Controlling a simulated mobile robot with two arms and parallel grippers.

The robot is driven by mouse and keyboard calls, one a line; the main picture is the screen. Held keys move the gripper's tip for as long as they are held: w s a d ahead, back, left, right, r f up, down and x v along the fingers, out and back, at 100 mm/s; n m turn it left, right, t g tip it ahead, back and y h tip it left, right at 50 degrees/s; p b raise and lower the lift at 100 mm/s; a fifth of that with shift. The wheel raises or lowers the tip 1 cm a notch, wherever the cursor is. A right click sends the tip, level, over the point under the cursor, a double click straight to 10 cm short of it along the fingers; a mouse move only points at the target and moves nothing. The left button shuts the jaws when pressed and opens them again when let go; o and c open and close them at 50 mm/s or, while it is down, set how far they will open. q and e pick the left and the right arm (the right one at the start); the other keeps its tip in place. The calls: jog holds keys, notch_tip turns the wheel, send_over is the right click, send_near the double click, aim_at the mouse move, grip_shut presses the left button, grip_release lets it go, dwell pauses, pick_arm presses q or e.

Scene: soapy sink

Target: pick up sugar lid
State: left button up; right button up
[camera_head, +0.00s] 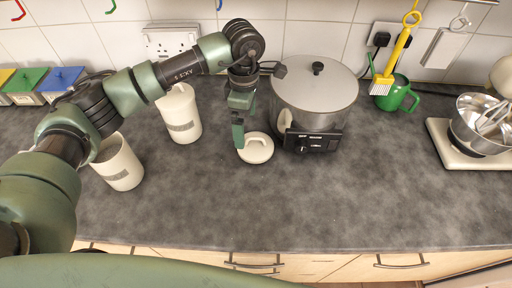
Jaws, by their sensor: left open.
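A round cream lid (259,149) with a raised handle lies on the dark worktop, left of the steel cooker. I take it to be the sugar lid, but I cannot read a label on it. My left gripper (239,140) points down at the lid's left edge and hides part of it. It is open, and I cannot tell whether it touches the lid. A cream canister (180,118) with a lid on top stands to the left. Another cream canister (120,167) stands nearer, partly behind my left arm. My right gripper is not in view.
A steel cooker (322,92) stands close to the right of the lid. A green watering can (393,97) and a stand mixer (475,158) are further right. Small coloured-lid boxes (30,80) stand at the back left. The front middle worktop (300,205) is clear.

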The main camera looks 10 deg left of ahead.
aim_at(248, 140)
pick_arm(q)
jog(key=shift+s+f+p, duration=0.2)
jog(key=shift+f+p, duration=0.3)
jog(key=shift+f, duration=0.35)
jog(key=f, duration=0.1)
jog(key=f+p, duration=0.1)
jog(key=f, duration=0.1)
jog(key=f+p, duration=0.1)
jog(key=shift+s+d+f, duration=0.1)
jog(key=shift+d+f, duration=0.15)
jog(key=shift+d, duration=0.05)
jog(key=shift+f, duration=0.2)
jog(key=c, duration=1.3)
